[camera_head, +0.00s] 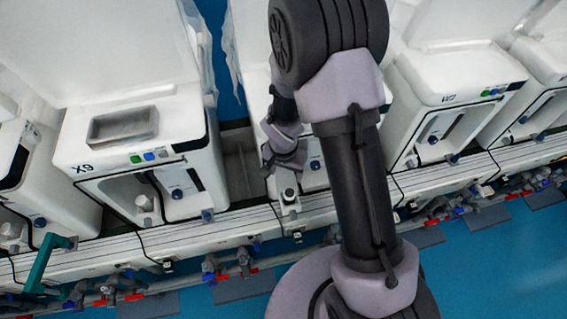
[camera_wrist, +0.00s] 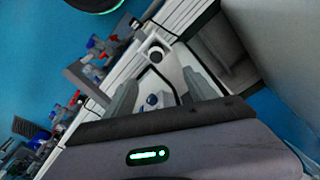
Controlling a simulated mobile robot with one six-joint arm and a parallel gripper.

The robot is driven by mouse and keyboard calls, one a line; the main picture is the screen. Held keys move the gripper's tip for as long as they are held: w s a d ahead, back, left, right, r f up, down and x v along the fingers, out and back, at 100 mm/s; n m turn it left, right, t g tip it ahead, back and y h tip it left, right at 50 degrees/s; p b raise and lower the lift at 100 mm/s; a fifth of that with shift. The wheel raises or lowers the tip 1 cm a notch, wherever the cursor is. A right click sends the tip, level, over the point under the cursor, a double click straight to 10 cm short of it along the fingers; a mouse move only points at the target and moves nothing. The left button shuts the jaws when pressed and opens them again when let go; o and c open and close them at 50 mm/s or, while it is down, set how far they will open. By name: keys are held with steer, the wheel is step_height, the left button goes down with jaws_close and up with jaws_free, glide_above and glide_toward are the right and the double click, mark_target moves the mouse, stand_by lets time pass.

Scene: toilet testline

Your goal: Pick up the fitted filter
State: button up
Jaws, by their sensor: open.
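A small pale cylinder with a dark round top (camera_head: 289,195), which looks like the fitted filter, stands upright at the front of the middle unit, behind my arm. In the wrist view, the same cylinder (camera_wrist: 157,54) shows beyond the fingertips, on a white ledge. My gripper (camera_head: 281,170) is just above and slightly left of it in the head view, tilted downward. In the wrist view, my gripper (camera_wrist: 160,92) has its two fingers apart, with nothing held between them. A blue knob (camera_wrist: 152,99) shows through the gap. My arm hides much of the middle unit.
A white unit marked X9 (camera_head: 130,165) stands at left, with another white unit (camera_head: 455,85) at right. A narrow open gap (camera_head: 238,165) lies beside the middle unit. A white rail (camera_head: 220,228) with red and blue valves below runs along the front.

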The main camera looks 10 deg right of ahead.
steer(key=b, duration=0.5)
glide_toward(289, 193)
steer(key=f, duration=0.5)
steer(key=shift+w+a, duration=0.15)
steer(key=shift+w, duration=0.15)
steer(key=f+b, duration=0.2)
steer(key=f, duration=0.1)
steer(key=d+f+b, duration=0.1)
steer(key=f, duration=0.1)
steer(key=shift+w+d+f, duration=0.1)
steer(key=shift+w+f, duration=0.15)
steer(key=shift+r, duration=0.1)
jaws_close()
